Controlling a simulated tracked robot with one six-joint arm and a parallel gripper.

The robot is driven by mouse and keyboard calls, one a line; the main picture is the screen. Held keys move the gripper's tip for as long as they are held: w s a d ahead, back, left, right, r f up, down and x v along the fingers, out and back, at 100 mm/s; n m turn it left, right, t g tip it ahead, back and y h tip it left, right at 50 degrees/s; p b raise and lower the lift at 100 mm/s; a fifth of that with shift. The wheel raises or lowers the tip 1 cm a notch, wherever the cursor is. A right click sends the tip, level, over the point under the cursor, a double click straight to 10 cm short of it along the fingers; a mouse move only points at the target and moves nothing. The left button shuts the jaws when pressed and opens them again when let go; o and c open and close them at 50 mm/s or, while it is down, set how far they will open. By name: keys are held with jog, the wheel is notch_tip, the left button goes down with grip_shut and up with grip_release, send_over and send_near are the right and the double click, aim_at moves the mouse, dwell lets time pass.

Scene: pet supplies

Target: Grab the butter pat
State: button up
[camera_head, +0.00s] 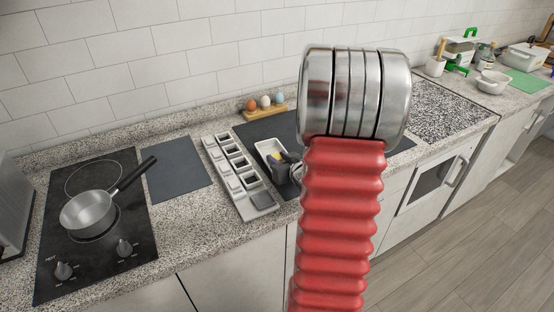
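A small yellow patch (286,157), which looks like the butter pat, shows at the white dish (268,147) on the counter. My gripper (280,163) is a small dark grey shape at the dish, overlapping its right side in the picture. The yellow patch is right beside the gripper's fingers. I cannot tell whether the fingers touch it or are closed around it. My red and steel arm hides the area just right of the dish.
A grey tray with several small compartments (262,201) lies left of the dish. Eggs in a wooden holder (265,114) stand behind. A saucepan (89,213) sits on the black hob (130,265) at left. A dark slate board (178,170) lies clear between hob and tray.

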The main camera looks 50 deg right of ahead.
aim_at(279, 159)
jog(key=c, duration=0.7)
jog(key=shift+o, duration=0.2)
notch_tip(279, 159, up, 10)
dwell(0.4)
